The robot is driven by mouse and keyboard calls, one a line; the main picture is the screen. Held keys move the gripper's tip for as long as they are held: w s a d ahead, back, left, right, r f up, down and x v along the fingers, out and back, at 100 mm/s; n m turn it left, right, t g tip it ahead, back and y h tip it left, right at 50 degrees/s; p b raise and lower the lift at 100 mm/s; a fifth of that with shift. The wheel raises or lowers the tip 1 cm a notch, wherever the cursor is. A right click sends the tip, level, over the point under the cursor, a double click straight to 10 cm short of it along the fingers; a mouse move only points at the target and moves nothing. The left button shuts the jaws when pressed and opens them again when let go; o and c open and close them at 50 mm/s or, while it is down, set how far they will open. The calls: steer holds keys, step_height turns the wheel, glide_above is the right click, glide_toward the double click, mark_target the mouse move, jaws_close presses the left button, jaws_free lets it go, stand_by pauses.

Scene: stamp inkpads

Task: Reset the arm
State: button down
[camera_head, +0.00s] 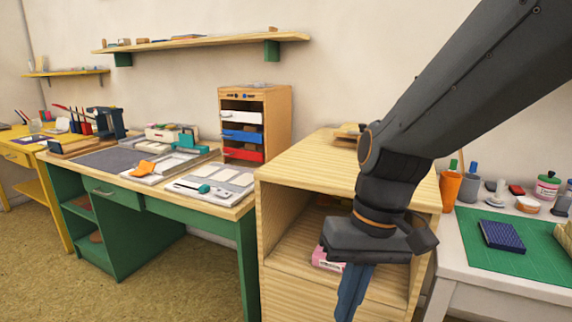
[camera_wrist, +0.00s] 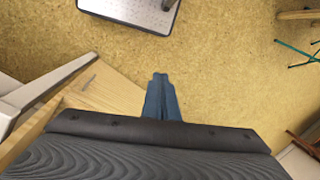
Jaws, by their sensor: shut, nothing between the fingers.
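My gripper (camera_head: 354,292) hangs from my dark arm on the right side of the head view, fingers pointing down. Its two blue-grey fingers are together and hold nothing. In the head view it is in front of the open wooden cabinet (camera_head: 300,186). In the wrist view my gripper (camera_wrist: 160,78) points over bare tan floor (camera_wrist: 215,65), with a light wooden surface close by on the left.
A pink box (camera_head: 326,258) sits inside the cabinet, partly behind my gripper. A white table with a green mat (camera_head: 540,250) and an inkpad (camera_head: 502,236) stands at right. A green desk (camera_head: 140,235) with stationery and a drawer organizer (camera_head: 278,120) stand at left.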

steer(key=s+d+r+m+t+h+p, duration=0.1)
steer(key=d+r+p, duration=0.5)
steer(key=p, duration=0.8)
steer(key=d+h, duration=0.1)
steer(key=d, duration=0.2)
steer(key=shift+s+d+r+m+p, duration=0.15)
steer(key=shift+d+m+p, duration=0.15)
steer(key=shift+m, duration=0.1)
